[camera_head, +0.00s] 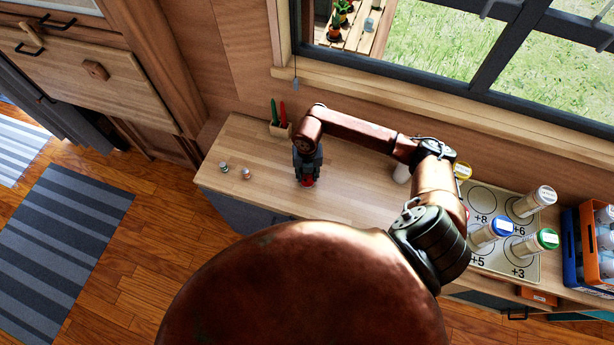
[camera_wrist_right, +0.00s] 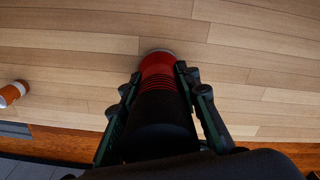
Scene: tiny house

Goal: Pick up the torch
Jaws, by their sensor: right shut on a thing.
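The torch has a red ribbed head (camera_wrist_right: 157,68) and a black body (camera_wrist_right: 160,112) in the right wrist view. In the head view its red end (camera_head: 307,182) shows just below my right gripper (camera_head: 307,165), over the wooden counter. My right gripper (camera_wrist_right: 159,78) is shut on the torch, with one finger along each side of it. Whether the torch touches the counter is hard to tell. The rest of the torch is hidden by the gripper in the head view. My left gripper is out of view.
Two small cylinders (camera_head: 235,170) stand on the counter (camera_head: 262,205) to the left. A holder with red and green items (camera_head: 279,129) stands at the back. A numbered board (camera_head: 483,200) with several cans and a blue crate (camera_head: 571,250) are at right. The window is behind.

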